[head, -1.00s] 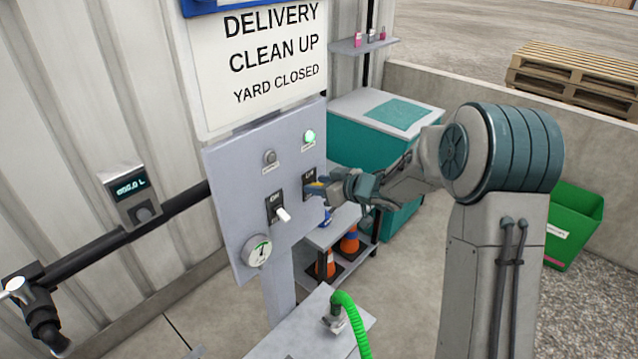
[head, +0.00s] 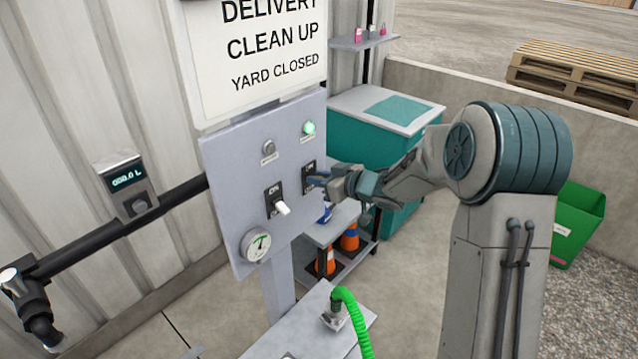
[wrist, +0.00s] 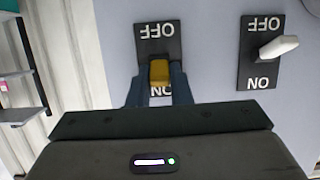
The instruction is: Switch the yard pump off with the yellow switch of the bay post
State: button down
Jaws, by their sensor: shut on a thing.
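The bay post's grey panel (head: 235,170) carries two switches. The yellow switch (wrist: 159,72) shows in the wrist view between my gripper's two fingers. My gripper (wrist: 159,88) is shut on it; in the head view my gripper (head: 318,181) is at the panel's right edge and hides the lever. The yellow lever lies over the ON half of its black plate (wrist: 158,40), whose OFF label is clear. The wrist view shows the labels upside down. The lamp above this switch (head: 309,128) glows green.
A white-levered switch (head: 282,208) sits close to the left in the head view, its lever pointing down. A gauge (head: 256,245) and an unlit lamp (head: 268,147) share the panel. A green hose (head: 352,315) rises below. A teal bin (head: 365,140) and cones (head: 326,262) stand behind.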

jog(key=f+t+y+b, duration=0.2)
jog(key=b, duration=0.5)
jog(key=shift+d+b, duration=0.15)
jog(key=shift+b, duration=0.2)
jog(key=t+y+b, duration=0.1)
jog(key=y+b, duration=0.1)
jog(key=b, duration=0.6)
jog(key=f+t+y+b, duration=0.1)
jog(key=t+y+b, duration=0.1)
jog(key=b, duration=0.6)
jog(key=shift+f+t+y, duration=0.1)
jog(key=shift+t+y, duration=0.2)
jog(key=shift+y, duration=0.2)
jog(key=shift+y+b, duration=0.3)
jog(key=shift+b, duration=0.45)
jog(key=c, duration=1.3)
grip_release()
